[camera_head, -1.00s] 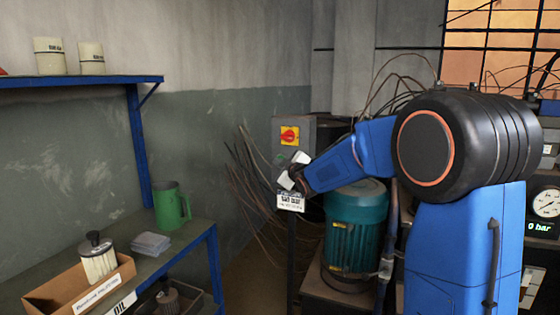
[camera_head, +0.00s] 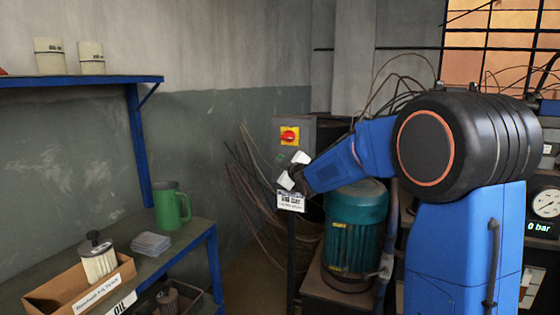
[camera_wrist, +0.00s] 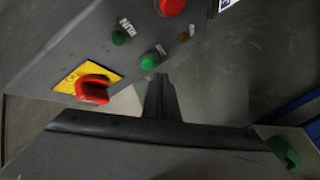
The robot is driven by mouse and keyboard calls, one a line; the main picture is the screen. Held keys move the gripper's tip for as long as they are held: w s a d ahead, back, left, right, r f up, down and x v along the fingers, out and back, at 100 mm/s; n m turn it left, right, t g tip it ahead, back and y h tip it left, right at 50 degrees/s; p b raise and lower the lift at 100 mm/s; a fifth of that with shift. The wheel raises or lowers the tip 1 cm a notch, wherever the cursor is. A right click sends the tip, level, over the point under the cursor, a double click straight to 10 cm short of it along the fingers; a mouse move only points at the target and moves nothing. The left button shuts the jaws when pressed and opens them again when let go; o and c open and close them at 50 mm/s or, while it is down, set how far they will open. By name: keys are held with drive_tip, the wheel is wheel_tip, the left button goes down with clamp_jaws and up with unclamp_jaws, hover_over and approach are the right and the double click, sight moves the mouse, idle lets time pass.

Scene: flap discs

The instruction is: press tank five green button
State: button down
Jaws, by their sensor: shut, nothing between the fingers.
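A grey control box (camera_head: 297,132) stands at the back, left of the teal motor. In the wrist view its face carries a green button (camera_wrist: 148,62), a smaller green piece (camera_wrist: 118,38) by a RUN label, and a red button (camera_wrist: 170,6). A red rotary switch on a yellow plate (camera_wrist: 70,82) is at the lower left. My gripper (camera_wrist: 158,78) is shut and empty, its tips just below the green button in the picture. I cannot tell whether they touch. In the head view my gripper (camera_head: 292,172) is in front of the box's lower part, hiding some of it.
A white label plate (camera_head: 290,201) is below the box, its text too small to read surely. A teal motor (camera_head: 356,220) stands to the right. A bench (camera_head: 190,238) with a green jug (camera_head: 171,205) is at the left. Loose cables hang behind.

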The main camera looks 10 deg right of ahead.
drive_tip(key=shift+w, duration=0.1)
drive_tip(key=shift+w+d, duration=0.25)
idle(0.3)
drive_tip(key=shift+w+d, duration=0.25)
drive_tip(key=shift+w, duration=0.1)
idle(1.0)
idle(0.3)
drive_tip(key=shift+s+a, duration=0.5)
drive_tip(key=shift+s, duration=0.2)
drive_tip(key=shift+s+a, duration=0.75)
drive_tip(key=shift+s, duration=0.3)
drive_tip(key=shift+s+a, duration=0.7)
drive_tip(key=shift+s, duration=0.3)
